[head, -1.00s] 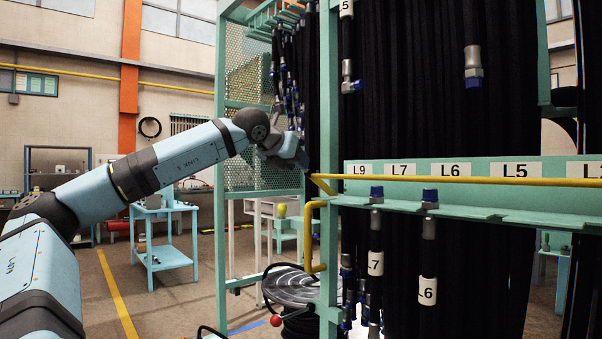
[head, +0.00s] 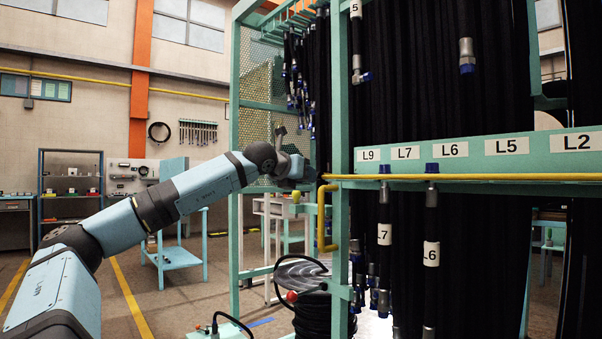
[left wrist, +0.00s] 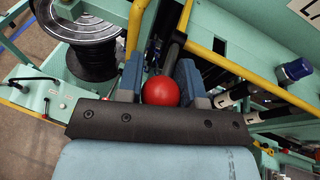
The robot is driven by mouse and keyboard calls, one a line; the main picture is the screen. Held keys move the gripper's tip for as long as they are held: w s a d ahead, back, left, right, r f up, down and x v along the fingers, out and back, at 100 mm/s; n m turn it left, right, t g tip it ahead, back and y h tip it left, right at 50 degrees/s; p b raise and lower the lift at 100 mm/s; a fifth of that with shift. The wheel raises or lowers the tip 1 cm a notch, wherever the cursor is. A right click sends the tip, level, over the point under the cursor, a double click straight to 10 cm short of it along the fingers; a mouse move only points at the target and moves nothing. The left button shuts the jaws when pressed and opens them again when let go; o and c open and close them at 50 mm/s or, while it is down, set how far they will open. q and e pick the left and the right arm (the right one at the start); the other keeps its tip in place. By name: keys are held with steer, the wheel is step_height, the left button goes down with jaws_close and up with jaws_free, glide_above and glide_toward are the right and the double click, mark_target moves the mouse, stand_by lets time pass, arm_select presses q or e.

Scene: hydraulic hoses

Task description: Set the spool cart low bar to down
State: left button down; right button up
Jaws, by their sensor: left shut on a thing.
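The low bar is a yellow rail (head: 470,178) running level across the rack in the head view, just under the white labels and about at the green ledge. My left gripper (head: 299,168) is at the bar's left end. In the left wrist view, a red ball knob (left wrist: 160,91) on a dark rod sits between the blue fingers of this gripper (left wrist: 160,80), which is shut on it. Yellow bar lengths pass close on both sides. In the head view the gripper hides the held knob. My right gripper is out of view.
Black hoses (head: 430,120) hang densely in the green rack (head: 340,120), some with blue caps. A yellow bracket (head: 321,220) sits below the bar's left end. A hose reel (head: 300,272) and another red ball (head: 292,296) are lower.

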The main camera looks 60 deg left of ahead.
arm_select(q)
steer(key=shift+f, duration=0.55)
steer(key=c, duration=1.1)
jaws_free()
steer(key=shift+w, duration=0.2)
steer(key=shift+s, duration=0.15)
